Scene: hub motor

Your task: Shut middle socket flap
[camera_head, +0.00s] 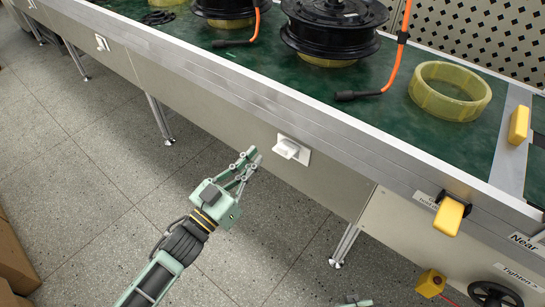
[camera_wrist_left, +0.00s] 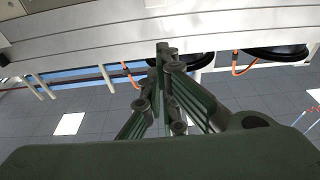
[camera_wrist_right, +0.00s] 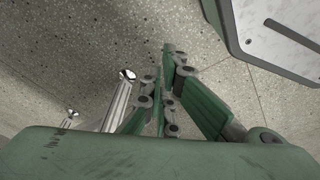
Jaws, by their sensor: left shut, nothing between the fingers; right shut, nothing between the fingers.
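The middle socket (camera_head: 290,149) is a white plate on the bench's front panel in the head view. Its flap (camera_head: 287,148) juts out from the plate and looks open. My left gripper (camera_head: 252,158) is shut and empty, just left of and slightly below the socket, apparently apart from it. In the left wrist view its closed fingers (camera_wrist_left: 163,50) point at the bench; I cannot clearly make out the flap there. My right gripper (camera_head: 355,302) only peeks in at the bottom edge of the head view. In the right wrist view its fingers (camera_wrist_right: 172,52) are shut and empty above the floor.
Another white socket (camera_head: 101,42) is farther left along the panel. The green bench top (camera_head: 235,62) holds black hub motors (camera_head: 333,28) with orange cables and a yellow ring (camera_head: 449,91). A yellow handle (camera_head: 448,216) juts from the bench front at right. The floor before the panel is clear.

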